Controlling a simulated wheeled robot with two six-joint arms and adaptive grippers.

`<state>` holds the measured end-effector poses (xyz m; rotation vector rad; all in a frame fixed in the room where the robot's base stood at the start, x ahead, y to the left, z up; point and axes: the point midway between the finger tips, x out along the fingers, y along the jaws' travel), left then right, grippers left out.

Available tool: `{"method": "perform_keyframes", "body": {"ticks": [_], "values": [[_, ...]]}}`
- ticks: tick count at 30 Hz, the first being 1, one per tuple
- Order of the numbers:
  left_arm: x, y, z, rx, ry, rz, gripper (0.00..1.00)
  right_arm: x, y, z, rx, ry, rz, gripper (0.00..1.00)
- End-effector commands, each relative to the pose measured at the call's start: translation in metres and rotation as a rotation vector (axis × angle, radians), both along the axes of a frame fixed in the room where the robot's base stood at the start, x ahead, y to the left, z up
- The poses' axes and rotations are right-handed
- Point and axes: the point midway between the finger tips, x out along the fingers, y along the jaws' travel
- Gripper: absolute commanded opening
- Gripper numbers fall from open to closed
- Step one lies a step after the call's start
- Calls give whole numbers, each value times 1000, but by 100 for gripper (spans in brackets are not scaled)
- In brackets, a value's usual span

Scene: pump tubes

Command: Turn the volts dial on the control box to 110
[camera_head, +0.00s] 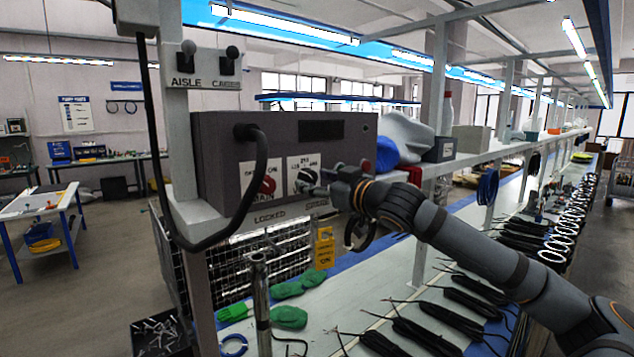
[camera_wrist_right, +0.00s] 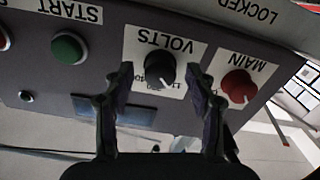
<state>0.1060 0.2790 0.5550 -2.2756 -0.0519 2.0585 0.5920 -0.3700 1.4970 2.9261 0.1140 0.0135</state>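The grey control box (camera_head: 225,150) stands on the shelf by the post. Its black volts dial (camera_wrist_right: 158,68) sits on a white VOLTS label, upside down in the right wrist view. A pale mark shows on the dial's lower edge there; the numbers are too small to read surely. My right gripper (camera_wrist_right: 159,72) is open, one finger on each side of the dial, with gaps between fingers and dial. In the head view, my right gripper (camera_head: 318,182) is in front of the box and partly hides the volts label (camera_head: 304,164). My left gripper is out of view.
The red MAIN knob (camera_wrist_right: 238,86) is close beside one finger, and a green START button (camera_wrist_right: 68,47) is on the other side. A thick black cable (camera_head: 252,190) loops from the box front. A yellow tag (camera_head: 324,248) hangs below.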

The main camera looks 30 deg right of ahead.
Motion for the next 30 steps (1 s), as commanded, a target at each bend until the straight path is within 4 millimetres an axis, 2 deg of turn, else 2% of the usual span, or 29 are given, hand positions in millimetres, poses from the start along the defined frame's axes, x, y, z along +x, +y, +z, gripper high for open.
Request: {"method": "perform_keyframes", "body": {"ticks": [5,10,15,24,30], "values": [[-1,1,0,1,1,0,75,0,0,0,2,0,0,56],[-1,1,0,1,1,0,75,0,-3,10,14,-8,-9,56],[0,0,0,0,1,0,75,0,3,30,13,-7,9,56],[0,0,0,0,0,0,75,0,1,83,5,-6,5,56],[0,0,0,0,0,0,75,0,0,98,2,0,2,56]]}}
